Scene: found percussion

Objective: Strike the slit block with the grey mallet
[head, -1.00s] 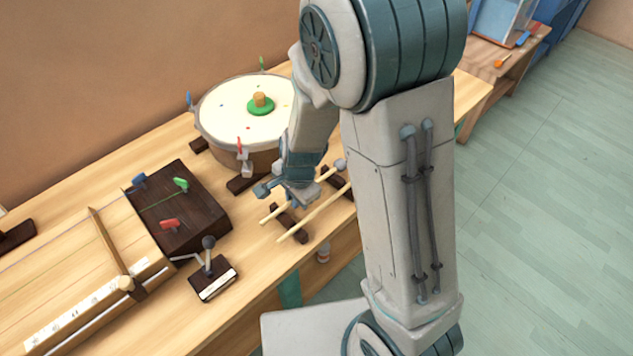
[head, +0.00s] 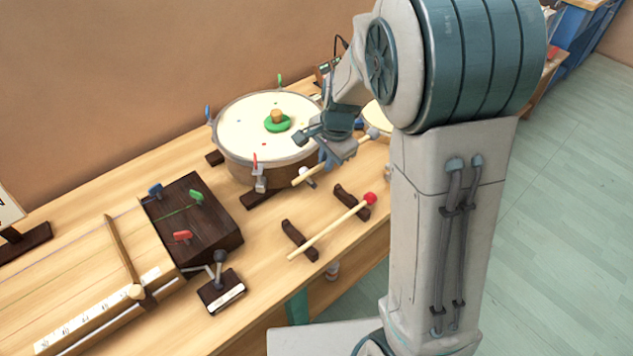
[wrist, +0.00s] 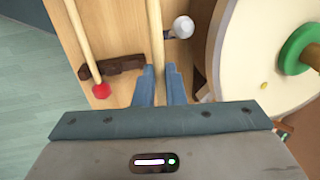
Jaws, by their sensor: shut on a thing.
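My gripper (head: 338,158) is shut on the pale shaft of the grey mallet (head: 306,178), whose grey head (head: 373,134) shows to the right of the jaws. In the wrist view the shaft (wrist: 155,40) runs between the two fingers (wrist: 160,88), and the grey head is hidden. The mallet is above the table beside the drum. I cannot pick out the slit block for sure in either view.
The red mallet (head: 330,228) lies across dark rests (head: 299,240). A drum (head: 238,140) with a green-based knob (head: 278,122) stands close behind the gripper. A dark block with coloured pegs (head: 205,243) ends a stringed board (head: 75,255). A small lever stand (head: 220,292) is at the front.

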